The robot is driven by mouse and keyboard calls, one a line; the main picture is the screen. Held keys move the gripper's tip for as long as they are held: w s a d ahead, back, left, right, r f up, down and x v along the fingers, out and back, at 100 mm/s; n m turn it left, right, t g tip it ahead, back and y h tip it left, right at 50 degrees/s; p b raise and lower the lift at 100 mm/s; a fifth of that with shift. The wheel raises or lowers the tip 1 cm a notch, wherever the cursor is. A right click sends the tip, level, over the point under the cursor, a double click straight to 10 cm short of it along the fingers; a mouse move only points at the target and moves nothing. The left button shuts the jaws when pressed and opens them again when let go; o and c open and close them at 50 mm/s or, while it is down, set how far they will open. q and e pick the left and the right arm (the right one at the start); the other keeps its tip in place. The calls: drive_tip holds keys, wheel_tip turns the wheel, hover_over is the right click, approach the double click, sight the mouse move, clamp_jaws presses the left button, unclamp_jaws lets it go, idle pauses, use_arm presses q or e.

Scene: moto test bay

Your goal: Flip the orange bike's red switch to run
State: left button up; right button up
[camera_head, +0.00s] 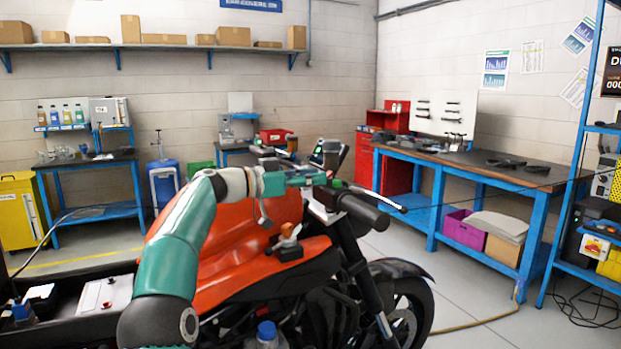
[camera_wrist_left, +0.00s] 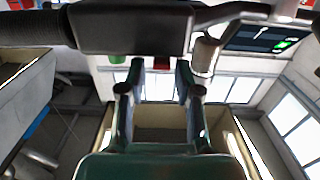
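The orange bike (camera_head: 235,240) stands in front of me, its handlebar at the far side. My left gripper (camera_head: 302,178) reaches over the tank to the switch housing on the bar. In the left wrist view the dark switch housing (camera_wrist_left: 130,28) is above my left gripper (camera_wrist_left: 160,70), whose two fingers are apart. A small red part, seemingly the red switch (camera_wrist_left: 161,63), shows between the fingertips under the housing. A green button (camera_wrist_left: 117,58) is left of them. Contact and the switch's position cannot be told. My right gripper is in neither view.
A black grip (camera_head: 363,212) and a lever (camera_head: 380,198) stick out to the right of the housing. A dash display (camera_head: 330,150) rises behind the bar. A blue workbench (camera_head: 465,165) stands at the right. The floor between is clear.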

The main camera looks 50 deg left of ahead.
use_arm(q)
drive_tip(key=shift+o, duration=0.2)
drive_tip(key=v, duration=1.2)
drive_tip(key=shift+r, duration=0.1)
